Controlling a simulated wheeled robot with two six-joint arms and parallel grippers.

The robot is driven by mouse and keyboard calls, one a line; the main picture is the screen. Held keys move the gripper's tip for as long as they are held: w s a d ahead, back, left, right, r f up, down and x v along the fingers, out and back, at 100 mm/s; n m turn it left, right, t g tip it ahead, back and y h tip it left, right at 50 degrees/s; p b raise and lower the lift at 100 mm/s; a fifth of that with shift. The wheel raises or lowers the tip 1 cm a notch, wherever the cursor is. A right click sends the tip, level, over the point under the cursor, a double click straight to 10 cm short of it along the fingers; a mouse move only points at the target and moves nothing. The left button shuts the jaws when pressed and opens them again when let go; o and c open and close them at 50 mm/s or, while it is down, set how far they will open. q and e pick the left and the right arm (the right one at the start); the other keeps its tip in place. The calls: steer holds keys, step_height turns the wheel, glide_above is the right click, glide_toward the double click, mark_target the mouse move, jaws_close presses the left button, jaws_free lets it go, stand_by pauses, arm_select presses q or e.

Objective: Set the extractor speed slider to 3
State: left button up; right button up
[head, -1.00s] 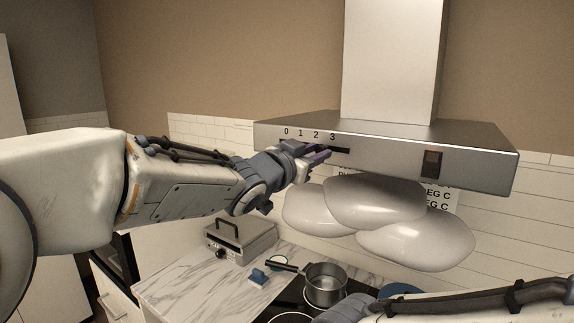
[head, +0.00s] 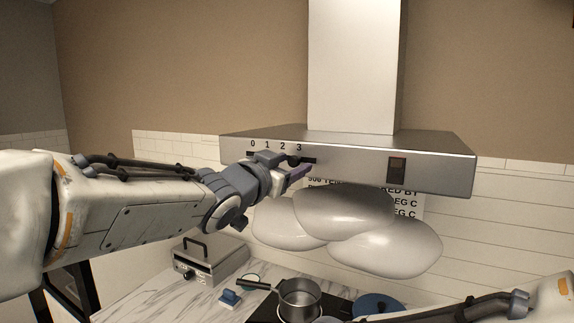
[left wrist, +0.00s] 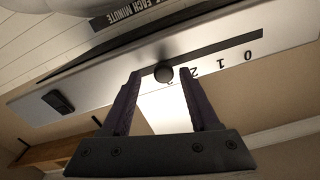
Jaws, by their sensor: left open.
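The extractor hood (head: 350,165) has a slider slot (head: 312,160) on its front, with the numbers 0 to 3 above it. The round dark slider knob (head: 294,160) sits by the 3. In the left wrist view the picture is upside down; the knob (left wrist: 164,72) lies between the two fingertips and partly covers the 3. My left gripper (head: 298,173) is open at the hood front, just below the knob in the head view; its fingers also show in the left wrist view (left wrist: 160,76). Finger contact with the knob is not clear. My right gripper is out of view.
A dark rocker switch (head: 397,170) is on the hood's right front. Large white rounded shapes (head: 345,215) are below the hood. A pot (head: 299,298), a blue lid (head: 377,304) and a grey metal appliance (head: 210,262) are lower down.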

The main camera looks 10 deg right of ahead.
arm_select(q)
steer(key=shift+s+a, duration=0.3)
steer(key=shift+s, duration=0.05)
steer(key=v, duration=0.9)
steer(key=shift+a+b, duration=0.15)
steer(key=shift+b, duration=0.25)
steer(key=shift+s, duration=0.1)
steer(key=s+a+f+n+g+y+b, duration=0.15)
steer(key=s+f+g+y, duration=0.25)
steer(key=f, duration=0.8)
steer(key=s+a+f+n+g+y, duration=0.2)
steer(key=s+f+g+y, duration=0.15)
steer(key=f, duration=0.95)
steer(key=s+a+f+g+y, duration=0.1)
steer(key=s+a+f+g, duration=0.1)
steer(key=s+f, duration=0.3)
steer(key=s+a+f+g+y, duration=0.1)
steer(key=s+f+g, duration=0.4)
steer(key=s, duration=0.8)
steer(key=shift+a+f, duration=0.3)
steer(key=shift+a, duration=0.3)
